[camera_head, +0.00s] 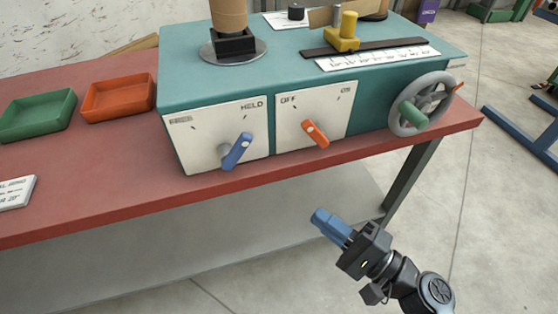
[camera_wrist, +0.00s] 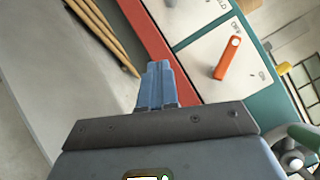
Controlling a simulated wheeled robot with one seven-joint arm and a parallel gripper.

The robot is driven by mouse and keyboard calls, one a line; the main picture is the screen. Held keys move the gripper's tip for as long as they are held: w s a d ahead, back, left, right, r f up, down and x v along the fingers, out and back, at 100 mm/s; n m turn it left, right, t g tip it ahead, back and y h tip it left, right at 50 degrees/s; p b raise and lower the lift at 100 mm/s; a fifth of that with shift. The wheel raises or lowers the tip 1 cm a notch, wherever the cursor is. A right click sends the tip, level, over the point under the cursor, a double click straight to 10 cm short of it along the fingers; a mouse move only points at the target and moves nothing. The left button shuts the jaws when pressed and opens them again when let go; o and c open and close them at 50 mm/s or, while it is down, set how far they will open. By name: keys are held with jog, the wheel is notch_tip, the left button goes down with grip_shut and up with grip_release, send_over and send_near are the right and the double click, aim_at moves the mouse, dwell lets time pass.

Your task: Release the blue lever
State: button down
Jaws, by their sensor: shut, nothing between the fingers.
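The blue lever (camera_head: 237,150) is on the left white panel (camera_head: 190,135) on the front of the teal machine. That panel is marked FREE at its upper left and HELD at its upper right. The lever's tip points up and right, toward HELD. My gripper (camera_head: 318,217) has blue fingers, shut and empty. It is in front of the table's front edge, right of and below the blue lever, and apart from it. In the wrist view my gripper (camera_wrist: 158,68) also shows shut fingers; the blue lever is not seen there.
An orange lever (camera_head: 315,133) is on the OFF/ON panel to the right; it also shows in the wrist view (camera_wrist: 228,58). A handwheel (camera_head: 409,116) is at the machine's right end. Green (camera_head: 38,118) and orange (camera_head: 118,98) trays stand left. The table front edge (camera_head: 120,221) is close.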

jog(key=w+r+y, duration=0.2)
jog(key=r, duration=0.1)
jog(key=w+r+y+b, duration=0.1)
jog(key=y, duration=0.1)
jog(key=shift+w+d+r, duration=0.15)
jog(key=shift+d+r, duration=0.2)
jog(key=p, duration=0.2)
send_near(251, 135)
jog(key=w+a, duration=0.3)
jog(key=w, duration=0.1)
jog(key=shift+s+a+r+p, duration=0.15)
jog(key=shift+a+r+p, duration=0.05)
jog(key=shift+a+r, duration=0.2)
jog(key=shift+s+a+r+p, duration=0.2)
jog(key=shift+a+r, duration=0.1)
jog(key=shift+r, duration=0.2)
jog(key=shift+w, duration=0.1)
